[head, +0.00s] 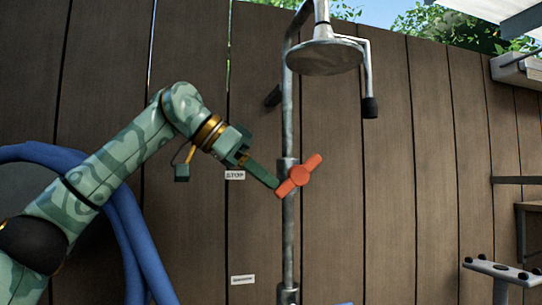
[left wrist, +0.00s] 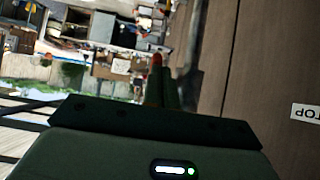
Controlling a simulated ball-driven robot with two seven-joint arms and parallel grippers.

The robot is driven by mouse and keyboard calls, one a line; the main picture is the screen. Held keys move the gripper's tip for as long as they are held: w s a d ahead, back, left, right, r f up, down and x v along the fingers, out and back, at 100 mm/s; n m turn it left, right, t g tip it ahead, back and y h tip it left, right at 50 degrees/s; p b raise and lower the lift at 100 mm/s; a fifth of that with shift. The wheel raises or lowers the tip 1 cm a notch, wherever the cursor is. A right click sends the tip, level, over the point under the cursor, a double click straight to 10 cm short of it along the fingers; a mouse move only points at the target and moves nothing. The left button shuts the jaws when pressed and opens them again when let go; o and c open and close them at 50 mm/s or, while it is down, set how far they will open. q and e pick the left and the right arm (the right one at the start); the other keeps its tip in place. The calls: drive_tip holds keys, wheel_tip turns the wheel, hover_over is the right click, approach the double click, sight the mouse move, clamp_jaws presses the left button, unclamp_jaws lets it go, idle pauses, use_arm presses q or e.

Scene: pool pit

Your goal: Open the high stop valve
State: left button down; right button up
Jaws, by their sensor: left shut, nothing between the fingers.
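The stop valve has an orange lever handle (head: 300,176) on the upright metal pipe (head: 288,120), in the middle of the head view. The handle is tilted, its right end higher than its left. My left gripper (head: 276,185) is shut and empty, its fingertips at the handle's lower left end; I cannot tell whether they touch. In the left wrist view my shut fingers (left wrist: 160,90) show dark, with a bit of the orange handle (left wrist: 156,59) at their tips. A STOP label (head: 235,175) is on the fence left of the pipe. My right gripper is out of view.
A shower head (head: 325,55) hangs above the valve, with a dark-ended lever (head: 369,106) at its right. A blue hose (head: 135,225) hangs at the left behind my arm. The wooden fence (head: 430,170) stands behind; the space right of the valve is free.

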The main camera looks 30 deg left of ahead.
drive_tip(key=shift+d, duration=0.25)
use_arm(q)
drive_tip(key=p+v, duration=0.2)
drive_tip(key=v, duration=1.4)
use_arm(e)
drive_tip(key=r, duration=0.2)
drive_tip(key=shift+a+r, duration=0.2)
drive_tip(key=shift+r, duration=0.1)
use_arm(q)
drive_tip(key=shift+s, duration=0.1)
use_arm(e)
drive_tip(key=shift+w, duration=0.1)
